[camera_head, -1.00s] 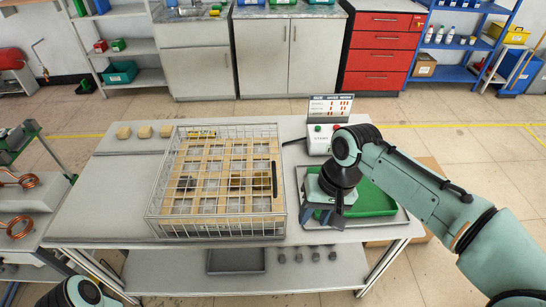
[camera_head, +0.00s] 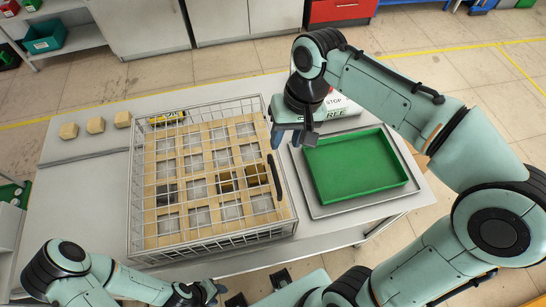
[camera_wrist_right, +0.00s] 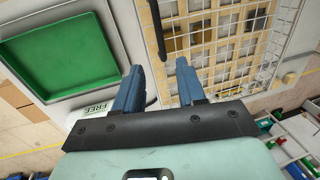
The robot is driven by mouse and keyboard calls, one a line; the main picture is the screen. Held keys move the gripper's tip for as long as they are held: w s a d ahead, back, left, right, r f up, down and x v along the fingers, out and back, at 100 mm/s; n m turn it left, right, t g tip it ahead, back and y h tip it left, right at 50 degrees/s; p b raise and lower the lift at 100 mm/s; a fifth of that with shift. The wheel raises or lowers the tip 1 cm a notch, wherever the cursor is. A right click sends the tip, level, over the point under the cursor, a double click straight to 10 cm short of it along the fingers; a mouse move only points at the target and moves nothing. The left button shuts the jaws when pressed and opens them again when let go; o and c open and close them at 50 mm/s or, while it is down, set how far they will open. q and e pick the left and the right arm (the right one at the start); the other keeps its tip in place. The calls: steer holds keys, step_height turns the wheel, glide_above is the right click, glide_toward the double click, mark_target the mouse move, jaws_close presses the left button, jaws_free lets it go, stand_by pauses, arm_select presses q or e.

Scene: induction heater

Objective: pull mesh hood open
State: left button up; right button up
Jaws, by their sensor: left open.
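The mesh hood (camera_head: 209,247) is a wire cage lying closed over a wooden grid (camera_head: 163,144) on the table. Its black bar handle (camera_head: 274,176) is on the hood's right side. In the right wrist view the handle (camera_wrist_right: 157,26) lies ahead of the spread blue fingers of my right gripper (camera_wrist_right: 157,70), not between them. In the head view my right gripper (camera_head: 294,138) is open above the hood's right edge, near the handle's far end. My left gripper (camera_head: 208,292) is open at the table's front, below the hood and apart from it.
A green tray (camera_head: 355,165) sits right of the hood. A control box with a sign (camera_head: 335,108) stands behind my right gripper. Several tan blocks (camera_head: 95,125) lie at the back left. Dark and amber pieces (camera_head: 228,181) show through the mesh.

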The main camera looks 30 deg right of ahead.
mark_target(274, 169)
arm_select(q)
steer(key=shift+s+f+b, duration=0.3)
steer(key=shift+f+b, duration=0.1)
steer(key=shift+f, duration=0.1)
steer(key=shift+s+f+b, duration=0.25)
steer(key=shift+f+b, duration=0.1)
steer(key=shift+f, duration=0.15)
arm_select(e)
steer(key=f, duration=0.3)
steer(key=a+f, duration=0.1)
steer(key=f, duration=0.3)
steer(key=a+f, duration=0.1)
steer(key=f, duration=0.3)
steer(key=shift+w+a+f, duration=0.1)
steer(key=shift+w, duration=0.2)
jaws_close()
